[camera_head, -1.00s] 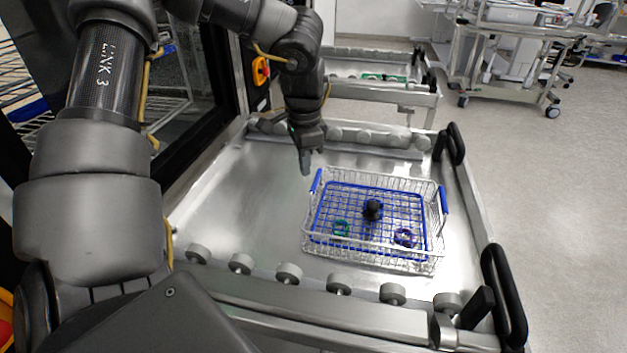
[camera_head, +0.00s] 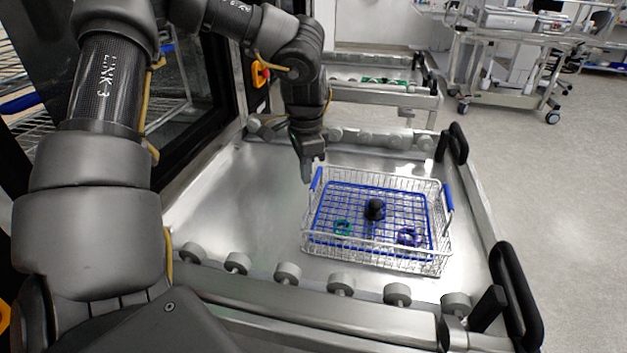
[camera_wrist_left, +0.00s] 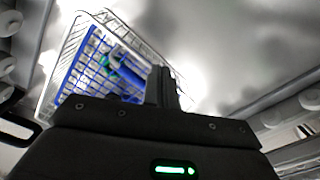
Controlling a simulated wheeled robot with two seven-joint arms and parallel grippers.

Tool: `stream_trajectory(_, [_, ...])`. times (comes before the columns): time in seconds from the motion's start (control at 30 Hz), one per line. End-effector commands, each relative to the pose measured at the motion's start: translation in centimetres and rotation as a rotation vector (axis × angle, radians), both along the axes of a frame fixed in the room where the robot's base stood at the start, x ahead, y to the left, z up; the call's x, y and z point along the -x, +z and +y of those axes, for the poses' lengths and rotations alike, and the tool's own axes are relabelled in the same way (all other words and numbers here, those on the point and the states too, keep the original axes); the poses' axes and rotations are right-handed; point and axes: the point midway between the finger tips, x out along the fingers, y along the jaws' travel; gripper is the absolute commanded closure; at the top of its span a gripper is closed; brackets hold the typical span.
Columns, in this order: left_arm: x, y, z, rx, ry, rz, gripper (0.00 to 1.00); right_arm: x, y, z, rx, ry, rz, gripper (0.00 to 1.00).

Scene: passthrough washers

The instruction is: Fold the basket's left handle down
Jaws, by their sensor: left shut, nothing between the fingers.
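The wire basket (camera_head: 376,262) sits on the metal table, with a blue mat inside. Its left handle (camera_head: 316,179) has a blue grip and stands up at the basket's left side. The right handle (camera_head: 448,196) is also blue and raised. My left gripper (camera_head: 308,178) is shut and empty, pointing down just left of the left handle; I cannot tell whether it touches. In the left wrist view the shut fingers (camera_wrist_left: 166,88) are beside the basket (camera_wrist_left: 72,62), partly covering it. My right gripper is not in view.
A black knob (camera_head: 375,208), a green ring (camera_head: 343,227) and a dark blue ring (camera_head: 408,236) are in the basket. Rollers (camera_head: 341,285) line the front edge. Black bars (camera_head: 517,297) stand at the right edge. The table left of the basket is clear.

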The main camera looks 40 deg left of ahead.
Motion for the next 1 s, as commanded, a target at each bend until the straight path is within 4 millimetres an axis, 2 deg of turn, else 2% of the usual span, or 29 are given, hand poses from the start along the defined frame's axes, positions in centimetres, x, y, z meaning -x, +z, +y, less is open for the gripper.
stream_trajectory(0.27, [-1.1,-0.3,-2.1,-0.001,-0.001,0.000,1.00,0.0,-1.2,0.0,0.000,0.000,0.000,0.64])
stream_trajectory(0.53, [-2.2,-0.1,-4.1,0.000,-0.002,0.000,1.00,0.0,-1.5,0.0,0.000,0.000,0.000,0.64])
stream_trajectory(0.8, [-3.2,0.0,-6.0,0.000,-0.002,0.001,1.00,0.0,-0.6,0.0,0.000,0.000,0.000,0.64])
stream_trajectory(1.0, [-3.4,0.0,-6.4,0.000,0.000,0.000,1.00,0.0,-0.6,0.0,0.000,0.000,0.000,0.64])
